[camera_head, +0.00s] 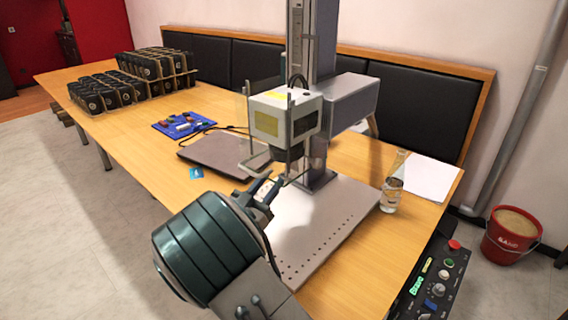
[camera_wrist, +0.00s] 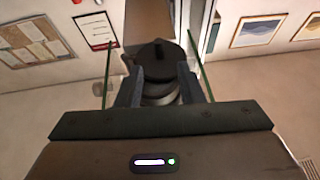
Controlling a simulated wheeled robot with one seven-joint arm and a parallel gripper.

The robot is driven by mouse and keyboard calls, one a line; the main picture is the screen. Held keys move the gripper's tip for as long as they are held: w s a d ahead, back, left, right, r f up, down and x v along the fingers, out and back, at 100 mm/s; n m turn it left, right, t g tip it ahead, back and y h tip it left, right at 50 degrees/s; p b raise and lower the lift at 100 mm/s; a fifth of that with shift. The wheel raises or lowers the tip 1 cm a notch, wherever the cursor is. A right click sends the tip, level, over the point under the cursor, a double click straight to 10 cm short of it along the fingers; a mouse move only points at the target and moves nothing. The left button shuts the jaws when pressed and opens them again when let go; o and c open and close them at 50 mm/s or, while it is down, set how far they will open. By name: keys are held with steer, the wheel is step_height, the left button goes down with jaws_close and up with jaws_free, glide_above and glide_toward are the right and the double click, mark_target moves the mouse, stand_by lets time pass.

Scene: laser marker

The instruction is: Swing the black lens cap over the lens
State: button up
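The laser head (camera_head: 287,118), a pale box with a yellow label, hangs from the column over the grey work plate. Its dark lens barrel (camera_head: 288,153) points down. In the wrist view, looking up, a round black piece that looks like the lens cap (camera_wrist: 157,53) shows beyond a dark ringed part (camera_wrist: 160,92), probably the lens. I cannot tell how far the cap covers the lens. My gripper (camera_head: 271,183) is below and a little left of the barrel, pointing up. Its fingers (camera_wrist: 160,82) are apart, with nothing clearly held between them.
A thin bent bar frame (camera_head: 252,165) hangs beside the laser head. A closed laptop (camera_head: 215,152) lies left of it. A bottle (camera_head: 391,190) stands right of the work plate (camera_head: 325,240). A control box (camera_head: 435,275) with a red button is at front right.

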steer(key=x, duration=0.6)
steer(key=shift+w+d, duration=0.25)
steer(key=shift+w, duration=0.05)
steer(key=shift+r, duration=0.1)
jaws_close()
